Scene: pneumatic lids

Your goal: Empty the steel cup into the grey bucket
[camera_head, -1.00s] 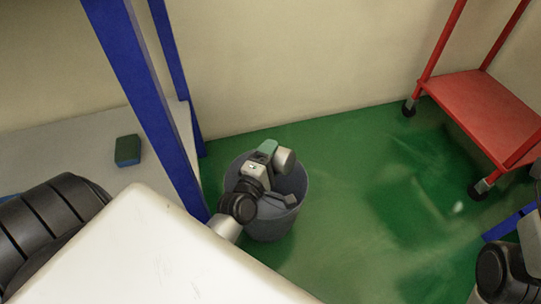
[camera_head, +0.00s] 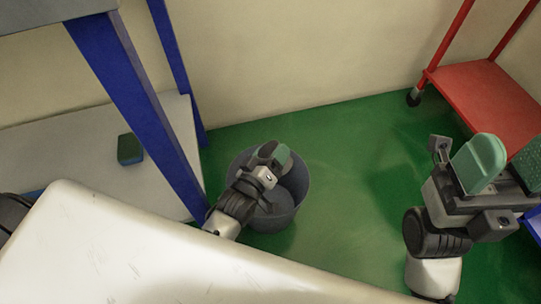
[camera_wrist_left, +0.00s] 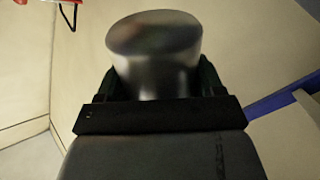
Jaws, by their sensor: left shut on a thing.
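The grey bucket (camera_head: 287,213) stands upright on the green floor, left of centre in the head view. My left gripper (camera_head: 270,155) is over the bucket, reaching in above its far rim. It is shut on the steel cup (camera_wrist_left: 155,55), which shows between the fingers in the left wrist view. In the head view the cup is hidden behind my gripper, so its tilt and contents cannot be told. My right gripper (camera_head: 503,168), with green finger pads, is at the right of the head view, spread apart and empty, away from the bucket.
A blue-legged rack (camera_head: 135,105) with a grey lower shelf stands left of the bucket. A dark green block (camera_head: 130,149) lies on that shelf. A red cart (camera_head: 487,98) is at the far right. A pale surface (camera_head: 110,250) fills the foreground. Floor right of the bucket is clear.

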